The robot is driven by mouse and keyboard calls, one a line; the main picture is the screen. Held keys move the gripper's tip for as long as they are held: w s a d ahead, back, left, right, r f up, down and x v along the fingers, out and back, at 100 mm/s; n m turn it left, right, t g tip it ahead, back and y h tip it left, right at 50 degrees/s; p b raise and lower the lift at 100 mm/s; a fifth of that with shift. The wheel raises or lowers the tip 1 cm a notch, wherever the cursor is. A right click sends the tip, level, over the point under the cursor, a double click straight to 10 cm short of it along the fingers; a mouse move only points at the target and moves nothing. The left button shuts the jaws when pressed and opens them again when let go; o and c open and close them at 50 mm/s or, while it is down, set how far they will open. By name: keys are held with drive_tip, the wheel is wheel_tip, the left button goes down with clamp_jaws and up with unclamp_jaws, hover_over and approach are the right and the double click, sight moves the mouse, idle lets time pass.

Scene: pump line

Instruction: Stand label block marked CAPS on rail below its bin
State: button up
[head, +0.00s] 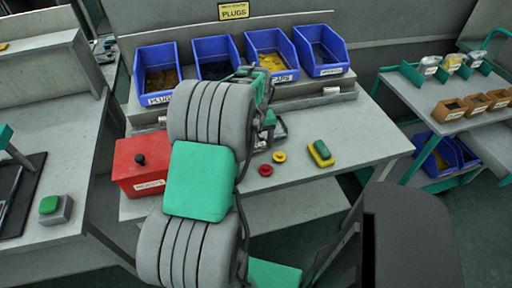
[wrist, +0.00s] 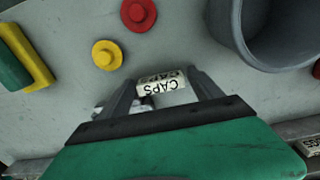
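The label block marked CAPS (wrist: 160,84) is a small pale block with black lettering on two faces. In the wrist view it sits between the fingertips of my gripper (wrist: 162,88), which touch it on both sides. The grey work surface shows beyond it. In the head view my arm hides the gripper and the block. Blue bins stand in a row at the back: one with dark orange parts (head: 161,72), a dark one (head: 215,58), one with yellow parts (head: 272,56) and another dark one (head: 320,50).
A pale block (head: 331,91) is on the rail at right. A red part (head: 265,170), a yellow part (head: 279,157) and a yellow-green block (head: 321,153) lie on the table. A grey round container (wrist: 272,35) is near my gripper. A red box (head: 140,165) stands at left.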

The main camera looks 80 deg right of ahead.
drive_tip(key=shift+r, duration=0.1)
drive_tip(key=c, duration=1.2)
